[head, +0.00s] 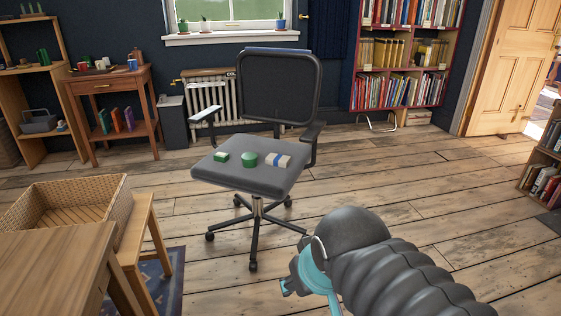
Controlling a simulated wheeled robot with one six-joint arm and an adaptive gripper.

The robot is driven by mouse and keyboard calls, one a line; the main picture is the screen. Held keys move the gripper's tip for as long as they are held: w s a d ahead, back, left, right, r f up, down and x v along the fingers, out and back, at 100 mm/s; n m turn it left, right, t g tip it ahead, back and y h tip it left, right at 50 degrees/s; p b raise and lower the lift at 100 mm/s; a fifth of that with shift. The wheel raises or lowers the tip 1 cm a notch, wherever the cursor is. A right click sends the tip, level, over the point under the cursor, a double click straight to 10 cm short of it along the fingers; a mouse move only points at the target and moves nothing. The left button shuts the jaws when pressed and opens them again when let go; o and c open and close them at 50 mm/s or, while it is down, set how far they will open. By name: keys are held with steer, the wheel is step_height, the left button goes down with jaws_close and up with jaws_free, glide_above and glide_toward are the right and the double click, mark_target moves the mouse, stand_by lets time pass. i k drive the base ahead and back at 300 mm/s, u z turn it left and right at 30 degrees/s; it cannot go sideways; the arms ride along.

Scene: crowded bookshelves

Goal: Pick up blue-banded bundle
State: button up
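The blue-banded bundle (278,160) is a pale block with a blue band around its middle. It lies flat at the right of the grey seat of an office chair (225,173). A green round object (249,159) sits to its left, with a small gap. A green-and-white block (221,157) lies further left on the seat. My dark ribbed arm with teal parts rises in the lower right, in front of the chair and apart from the bundle.
The chair's armrests (206,114) flank the seat, and its mesh back (279,86) stands behind. A wicker basket (115,205) sits on a wooden stool at left, beside a wooden table (55,270). Open floorboards lie right of the chair. Bookshelves (345,85) stand at the back.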

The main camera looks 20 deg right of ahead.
mark_target(283, 160)
steer(key=z, duration=0.45)
steer(key=i, duration=0.75)
steer(key=z, duration=0.75)
steer(key=i, duration=0.5)
